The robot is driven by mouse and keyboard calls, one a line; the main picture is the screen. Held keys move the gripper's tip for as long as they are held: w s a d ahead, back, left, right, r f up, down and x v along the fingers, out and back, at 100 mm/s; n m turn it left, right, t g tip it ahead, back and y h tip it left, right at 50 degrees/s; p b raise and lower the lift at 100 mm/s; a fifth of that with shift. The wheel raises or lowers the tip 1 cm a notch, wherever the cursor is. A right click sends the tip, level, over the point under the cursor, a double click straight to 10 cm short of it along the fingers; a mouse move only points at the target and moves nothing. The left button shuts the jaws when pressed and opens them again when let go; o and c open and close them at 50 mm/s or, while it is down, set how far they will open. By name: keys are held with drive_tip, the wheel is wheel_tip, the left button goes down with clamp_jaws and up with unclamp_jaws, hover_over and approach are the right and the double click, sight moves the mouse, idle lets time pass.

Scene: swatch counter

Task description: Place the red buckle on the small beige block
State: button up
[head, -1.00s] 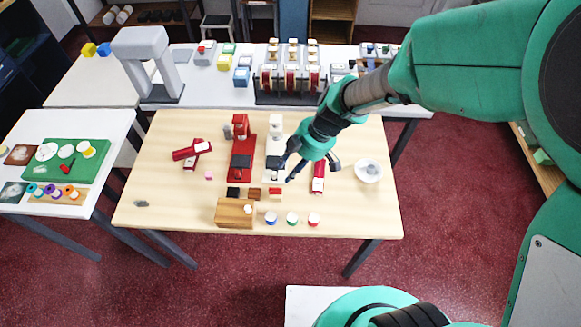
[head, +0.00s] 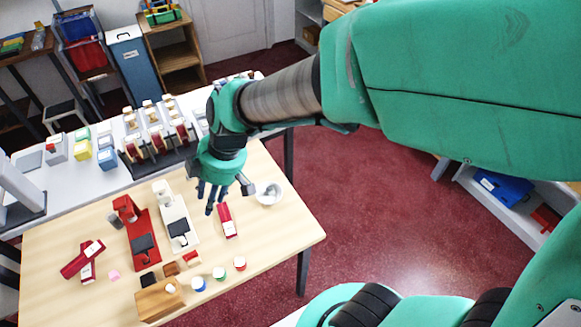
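A small red piece (head: 191,256), perhaps the red buckle, is at the right end of a row of small blocks near the table's front. It seems to rest on a small brownish block; its shape is too small to make out. The other blocks in the row are a brown block (head: 171,268) and a black block (head: 148,278). I cannot pick out a clearly beige small block. My gripper (head: 222,200) hangs above the table, beyond the row, with its dark fingers spread and nothing visible between them.
A red press (head: 143,240) and a white press (head: 178,222) stand left of my gripper. A red-and-white tool (head: 227,220) lies below it, with a white dish (head: 268,192) to the right.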

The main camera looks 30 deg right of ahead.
drive_tip(key=s+d+r+m+t+h, duration=0.3)
drive_tip(key=s+d+r+m, duration=0.9)
drive_tip(key=d+r, duration=0.3)
drive_tip(key=shift+s+d+m+t+h, duration=0.3)
drive_tip(key=shift+s+t, duration=0.1)
drive_tip(key=shift+s, duration=0.3)
